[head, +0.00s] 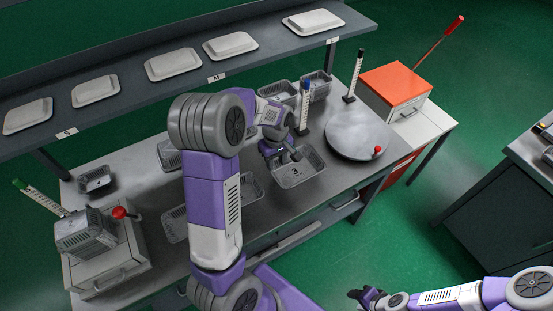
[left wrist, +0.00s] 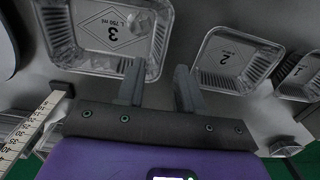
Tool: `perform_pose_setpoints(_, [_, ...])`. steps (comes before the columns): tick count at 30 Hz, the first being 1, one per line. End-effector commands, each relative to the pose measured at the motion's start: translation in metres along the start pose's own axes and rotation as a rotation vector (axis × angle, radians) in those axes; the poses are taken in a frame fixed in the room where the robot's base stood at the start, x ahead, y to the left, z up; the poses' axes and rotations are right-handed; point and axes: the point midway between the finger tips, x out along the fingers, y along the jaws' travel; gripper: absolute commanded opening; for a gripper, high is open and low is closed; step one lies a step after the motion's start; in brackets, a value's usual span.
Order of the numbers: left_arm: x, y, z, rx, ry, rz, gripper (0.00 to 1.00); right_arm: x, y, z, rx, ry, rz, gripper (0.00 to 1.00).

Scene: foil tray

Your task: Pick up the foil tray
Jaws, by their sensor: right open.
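My left gripper (head: 283,157) is at this tray's left part in the head view. In the left wrist view its fingers (left wrist: 158,70) are apart, with the tray's near right corner beside and between them; contact cannot be told. The tray marked 2 (left wrist: 208,72) is right of the fingers. My right gripper (head: 366,294) is open, away from the bench at the bottom.
Lids (head: 172,64) lie on the shelf (head: 215,78) behind. A round grey plate (head: 357,133) with a red knob and upright rulers (head: 355,75) stand at right. An orange-topped box (head: 396,82) is beyond. At left, stacked trays (head: 85,236) sit on a grey unit.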

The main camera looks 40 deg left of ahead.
Motion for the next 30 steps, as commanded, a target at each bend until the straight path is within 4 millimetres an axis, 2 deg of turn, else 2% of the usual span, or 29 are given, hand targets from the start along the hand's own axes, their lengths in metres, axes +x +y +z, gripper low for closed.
perform_pose_setpoints(6, [0.035, -0.001, 0.001, 0.000, -0.003, -0.004, 0.37, 0.007, 0.003, 0.000, 0.000, -0.001, 0.000, 0.43])
perform_pose_setpoints(12, [0.060, -0.001, 0.000, 0.001, -0.002, -0.003, 0.37, 0.011, 0.004, 0.000, 0.000, -0.001, 0.000, 0.43])
perform_pose_setpoints(18, [0.070, 0.000, 0.000, 0.001, -0.001, -0.001, 0.37, 0.012, 0.004, 0.000, 0.000, -0.001, 0.000, 0.43])
perform_pose_setpoints(25, [0.070, 0.000, 0.000, 0.001, -0.001, 0.000, 0.37, 0.012, 0.004, 0.000, 0.000, -0.001, 0.000, 0.43])
perform_pose_setpoints(26, [0.070, 0.000, 0.000, 0.001, -0.001, 0.000, 0.35, 0.012, 0.004, 0.000, 0.000, -0.001, 0.000, 0.43])
perform_pose_setpoints(30, [0.070, 0.000, 0.000, 0.001, -0.001, 0.000, 0.14, 0.012, 0.004, 0.000, 0.000, -0.001, 0.000, 0.43])
